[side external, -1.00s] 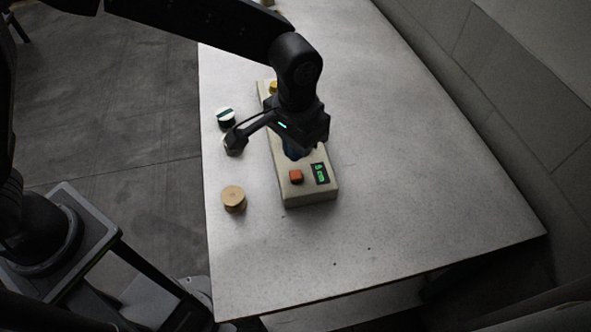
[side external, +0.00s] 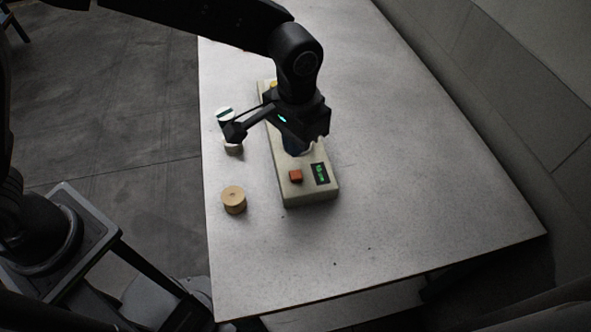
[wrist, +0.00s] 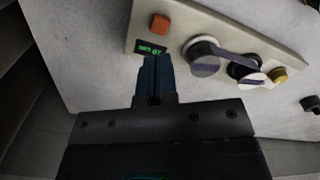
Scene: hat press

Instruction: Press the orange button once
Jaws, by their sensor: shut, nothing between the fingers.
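The orange button (side external: 296,176) sits on the near end of a long beige panel box (side external: 309,195), beside a small green-lit display (side external: 320,173). In the wrist view the button (wrist: 160,23) and the display (wrist: 152,47) are near the top. My gripper (side external: 296,151) is over the panel, farther along it than the button in the side view. Its blue fingers (wrist: 155,60) are shut and empty, pointing toward the display's edge in the wrist view. The button is uncovered in both views. I cannot tell the fingertips' exact height above the panel.
The wrist view shows two round controls with dark bars (wrist: 203,52) (wrist: 245,68) and a yellow knob (wrist: 278,75) along the panel. A wooden spool (side external: 233,200) and a white-and-dark round object (side external: 225,115) stand left of the panel. The table (side external: 400,190) is clear to the right.

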